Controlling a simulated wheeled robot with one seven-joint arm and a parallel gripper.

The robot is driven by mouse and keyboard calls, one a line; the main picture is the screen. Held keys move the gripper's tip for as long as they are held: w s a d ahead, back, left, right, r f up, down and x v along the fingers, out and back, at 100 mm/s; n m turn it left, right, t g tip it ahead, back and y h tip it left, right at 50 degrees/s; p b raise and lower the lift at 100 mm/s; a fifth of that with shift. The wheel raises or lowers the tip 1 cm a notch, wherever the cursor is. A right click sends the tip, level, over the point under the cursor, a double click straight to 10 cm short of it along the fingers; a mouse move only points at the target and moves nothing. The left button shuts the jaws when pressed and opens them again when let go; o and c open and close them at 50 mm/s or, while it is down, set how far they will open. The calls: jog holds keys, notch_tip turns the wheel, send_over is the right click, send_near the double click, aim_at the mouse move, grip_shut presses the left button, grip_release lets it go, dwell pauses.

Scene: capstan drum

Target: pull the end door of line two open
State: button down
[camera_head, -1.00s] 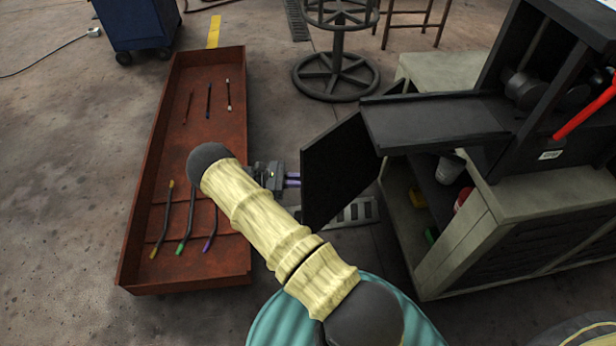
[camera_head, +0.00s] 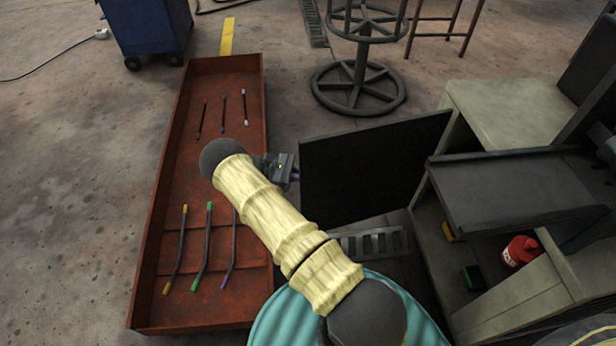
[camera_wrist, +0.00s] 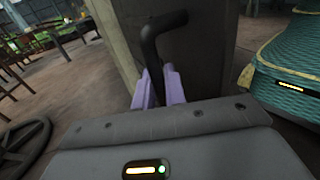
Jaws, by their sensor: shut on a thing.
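The end door (camera_head: 375,170) is a flat black panel standing open in the head view, its free edge at the left and its right edge near the pale cabinet. My gripper (camera_head: 296,173) is at the door's left edge, mostly behind my arm. In the wrist view its purple fingers (camera_wrist: 159,88) are shut on a bent black handle (camera_wrist: 152,45) on the door's grey-looking face. The lower end of the handle is hidden between the fingers. No line number is readable.
The pale cabinet (camera_head: 505,112) shows an open inside with a red container (camera_head: 520,251) and a green block (camera_head: 473,277). A rust-red tray (camera_head: 160,225) with several rods lies at the left. A round-based stool (camera_head: 358,88) stands behind the door. A floor grate (camera_head: 375,242) lies below.

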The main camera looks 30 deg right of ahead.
jog(key=shift+w+d, duration=0.2)
jog(key=shift+w, duration=0.2)
jog(key=c, duration=1.5)
grip_release()
jog(key=shift+c, duration=0.2)
jog(key=shift+a, duration=0.1)
